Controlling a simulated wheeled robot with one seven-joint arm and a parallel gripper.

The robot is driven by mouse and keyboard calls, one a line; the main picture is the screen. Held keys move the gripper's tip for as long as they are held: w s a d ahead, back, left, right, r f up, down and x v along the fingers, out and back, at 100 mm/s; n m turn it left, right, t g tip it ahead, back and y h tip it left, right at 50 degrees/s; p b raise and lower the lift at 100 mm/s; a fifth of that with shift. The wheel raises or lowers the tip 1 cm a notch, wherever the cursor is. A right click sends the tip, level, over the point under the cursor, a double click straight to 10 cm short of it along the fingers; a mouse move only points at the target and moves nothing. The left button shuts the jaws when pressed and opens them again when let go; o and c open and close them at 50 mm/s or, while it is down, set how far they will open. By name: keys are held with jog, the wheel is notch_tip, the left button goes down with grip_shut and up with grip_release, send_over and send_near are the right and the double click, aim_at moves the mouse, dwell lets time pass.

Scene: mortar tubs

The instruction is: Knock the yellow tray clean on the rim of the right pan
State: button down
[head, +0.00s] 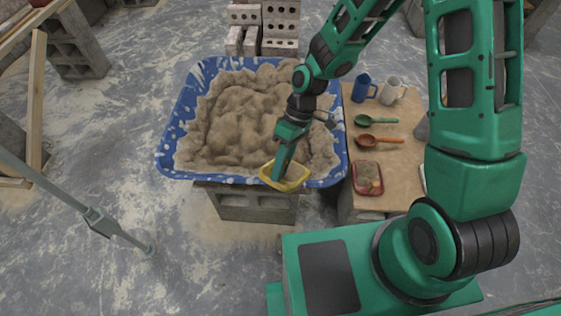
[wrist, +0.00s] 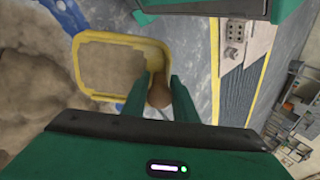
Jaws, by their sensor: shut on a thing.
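The yellow tray (head: 290,186) is in my gripper (head: 277,170), over the front rim of a blue pan (head: 338,160) full of sandy mortar. I cannot tell whether the tray touches the rim. In the wrist view, my gripper (wrist: 160,88) is shut on one side of the yellow tray (wrist: 120,37). The tray's inside is sand-coloured, and a brown lump (wrist: 159,93) shows between the fingers. Only one pan is in view, so I cannot tell whether it is the right one.
A wooden board right of the pan holds a blue mug (head: 362,88), a white mug (head: 392,90), a green scoop (head: 375,121), an orange scoop (head: 378,141) and a red tray (head: 368,178). Concrete blocks (head: 255,203) support the pan. The grey floor at left is mostly open.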

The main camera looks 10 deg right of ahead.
jog(key=shift+f, duration=0.1)
dwell(0.4)
notch_tip(320, 180, down, 5)
jog(key=shift+f, duration=0.1)
jog(key=shift+r, duration=2.7)
